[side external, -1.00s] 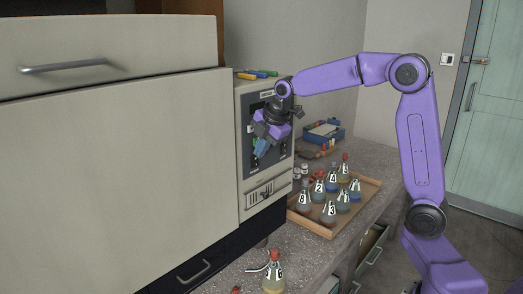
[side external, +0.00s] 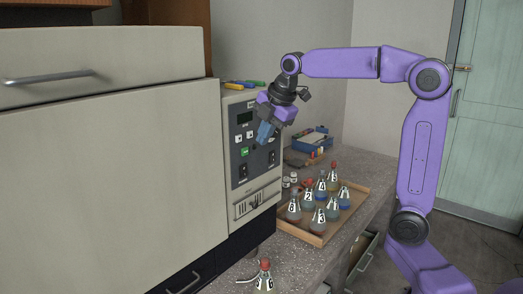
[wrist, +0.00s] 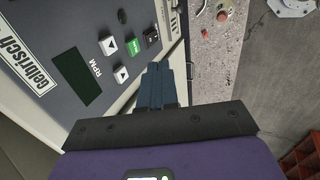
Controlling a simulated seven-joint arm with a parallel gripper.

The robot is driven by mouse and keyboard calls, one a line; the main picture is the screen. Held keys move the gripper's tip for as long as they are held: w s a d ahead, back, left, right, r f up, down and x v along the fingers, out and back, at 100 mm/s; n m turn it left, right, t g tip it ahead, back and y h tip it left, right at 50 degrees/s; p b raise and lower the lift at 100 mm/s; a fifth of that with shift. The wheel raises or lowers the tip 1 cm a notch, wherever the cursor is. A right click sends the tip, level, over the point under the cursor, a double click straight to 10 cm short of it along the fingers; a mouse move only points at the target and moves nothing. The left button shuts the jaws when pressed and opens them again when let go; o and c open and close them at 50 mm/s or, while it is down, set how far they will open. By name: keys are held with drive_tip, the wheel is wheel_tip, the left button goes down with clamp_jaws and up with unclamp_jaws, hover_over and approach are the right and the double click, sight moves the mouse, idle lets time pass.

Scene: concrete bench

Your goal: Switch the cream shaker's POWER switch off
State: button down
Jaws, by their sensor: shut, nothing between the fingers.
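The cream shaker (side external: 232,112) stands beside the large cabinet, its dark control panel facing the bench. Two black rocker switches (side external: 243,170) (side external: 272,157) sit low on the panel in the side view; their lettering and positions are too small to read. My gripper (side external: 264,137) is shut and empty, its blue-grey fingers in front of the panel with an apparent gap. In the wrist view the closed fingertips (wrist: 157,72) are beside the panel's edge. The RPM display (wrist: 77,77), green button (wrist: 132,46) and a black control (wrist: 151,36) show there.
A wooden tray (side external: 318,240) of several numbered flasks stands on the bench right of the shaker. A red-stoppered flask (side external: 265,275) stands nearer. Pens (side external: 245,84) lie on the shaker's top. A blue box (side external: 312,142) is behind the tray. Open drawers (side external: 361,257) project below the bench.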

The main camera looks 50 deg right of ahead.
drive_tip(key=shift+s+r, duration=0.2)
drive_tip(key=shift+r, duration=0.9)
drive_tip(key=s+a+f+m+g+y, duration=0.1)
drive_tip(key=s+a+f+m+g, duration=0.15)
drive_tip(key=s+a+f, duration=0.8)
drive_tip(key=s+f+m+g, duration=0.1)
drive_tip(key=s+f, duration=0.3)
drive_tip(key=s, duration=0.6)
drive_tip(key=s+f+m+g, duration=0.1)
drive_tip(key=s+f, duration=0.3)
drive_tip(key=s, duration=0.5)
drive_tip(key=shift+s+a+f+m+h, duration=0.15)
drive_tip(key=shift+s+m+h, duration=0.15)
drive_tip(key=shift+s+m, duration=0.15)
